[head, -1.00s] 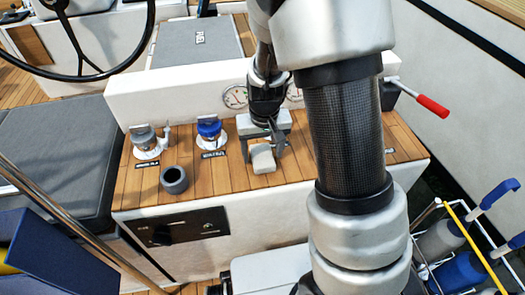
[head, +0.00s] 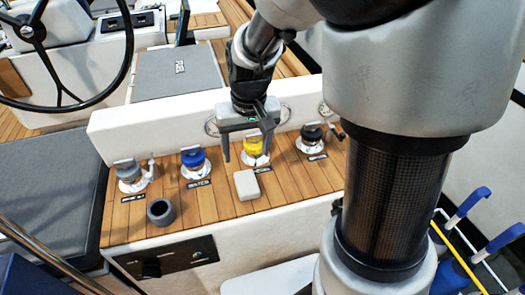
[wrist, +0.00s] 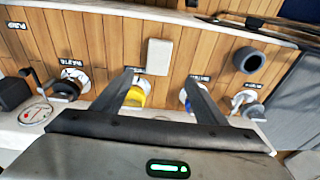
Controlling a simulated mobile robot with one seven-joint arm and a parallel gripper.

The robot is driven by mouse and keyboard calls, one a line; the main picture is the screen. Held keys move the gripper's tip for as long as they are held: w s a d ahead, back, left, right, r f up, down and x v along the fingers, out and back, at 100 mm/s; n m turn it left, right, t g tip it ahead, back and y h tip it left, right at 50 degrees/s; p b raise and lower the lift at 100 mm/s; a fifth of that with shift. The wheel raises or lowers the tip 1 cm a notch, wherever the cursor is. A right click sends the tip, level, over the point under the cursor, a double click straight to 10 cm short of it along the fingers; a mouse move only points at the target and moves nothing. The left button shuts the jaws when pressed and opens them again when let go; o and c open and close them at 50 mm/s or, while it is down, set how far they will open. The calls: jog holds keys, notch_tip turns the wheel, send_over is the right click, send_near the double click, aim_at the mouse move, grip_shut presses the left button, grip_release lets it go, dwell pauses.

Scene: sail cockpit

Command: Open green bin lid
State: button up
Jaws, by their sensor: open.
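I see no green bin and no green lid in either view. My gripper (head: 247,155) is open and empty, pointing down over the teak-topped console. In the head view its fingers show on either side of the yellow cap (head: 256,149). In the wrist view, the gripper (wrist: 158,77) has one finger beside the yellow cap (wrist: 135,97) and the other by the blue cap. Whether either finger touches a cap I cannot tell.
The console top (head: 220,215) also bears a blue cap (head: 193,158), a grey cap (head: 128,172), a black cap (head: 312,133), a pale block (head: 246,185) and a dark grey cup (head: 160,212). A steering wheel (head: 125,60) stands at upper left. Blue-handled items (head: 470,200) stand at right.

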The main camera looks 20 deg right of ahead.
jog(key=s+d+r+t, duration=0.1)
jog(key=s+r+t, duration=0.1)
jog(key=s+r, duration=0.5)
jog(key=v, duration=0.3)
jog(key=shift+w+d+r, duration=0.2)
jog(key=shift+o, duration=0.6)
jog(key=s+d+r+t, duration=0.1)
jog(key=s+r, duration=0.2)
jog(key=s, duration=0.4)
jog(key=shift+s+d+r+t, duration=0.2)
jog(key=shift+s+r+t, duration=0.1)
jog(key=shift+r+t, duration=0.1)
jog(key=g+b, duration=0.3)
jog(key=g, duration=0.3)
send_over(246, 182)
notch_tip(246, 182, down, 24)
jog(key=shift+w+d+f, duration=0.1)
jog(key=shift+f+b, duration=0.95)
jog(key=shift+f, duration=1.95)
jog(key=shift+c, duration=0.4)
